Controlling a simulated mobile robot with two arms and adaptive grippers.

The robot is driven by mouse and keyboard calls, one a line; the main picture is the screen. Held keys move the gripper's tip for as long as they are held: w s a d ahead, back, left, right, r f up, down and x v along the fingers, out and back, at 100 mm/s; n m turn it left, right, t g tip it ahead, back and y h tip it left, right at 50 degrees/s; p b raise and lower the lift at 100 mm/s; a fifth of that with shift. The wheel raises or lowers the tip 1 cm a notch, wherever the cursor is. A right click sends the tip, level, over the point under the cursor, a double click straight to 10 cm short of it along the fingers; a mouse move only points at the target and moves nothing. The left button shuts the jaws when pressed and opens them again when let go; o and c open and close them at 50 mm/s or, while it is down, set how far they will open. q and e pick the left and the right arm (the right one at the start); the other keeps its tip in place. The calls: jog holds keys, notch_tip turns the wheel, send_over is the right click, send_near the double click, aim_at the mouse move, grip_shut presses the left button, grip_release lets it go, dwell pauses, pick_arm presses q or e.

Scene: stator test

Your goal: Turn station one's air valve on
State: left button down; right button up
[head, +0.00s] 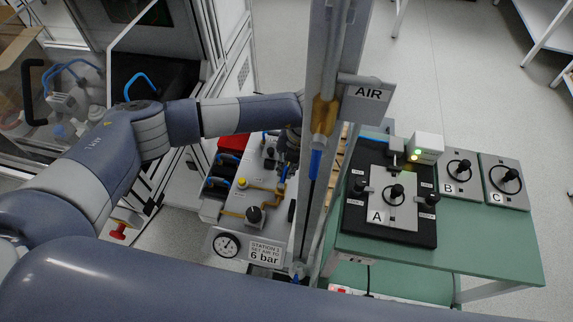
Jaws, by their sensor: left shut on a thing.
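Station one's air panel (236,206) is a pale sloped plate with brass-coloured pipework, a black knob (254,214), a round pressure gauge (227,245) and a label reading 6 bar. My left gripper (287,158) is at the panel's upper right, beside the grey post. It is dark, small in view and shut on what appears to be the air valve's handle (284,174), a bit of blue just below the fingers. The fingers and post hide most of the valve, so its exact angle cannot be told. My right gripper is out of view.
A green table (470,245) at the right carries fixture A (377,214) and plates B and C. Blue-handled items (217,183) stand left of the panel.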

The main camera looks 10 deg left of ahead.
pick_arm(q)
jog(key=shift+w+r, duration=0.1)
jog(key=c, duration=1.7)
grip_release()
jog(key=shift+o, duration=0.2)
notch_tip(320, 180, up, 12)
jog(key=d, duration=0.2)
jog(key=shift+d, duration=0.2)
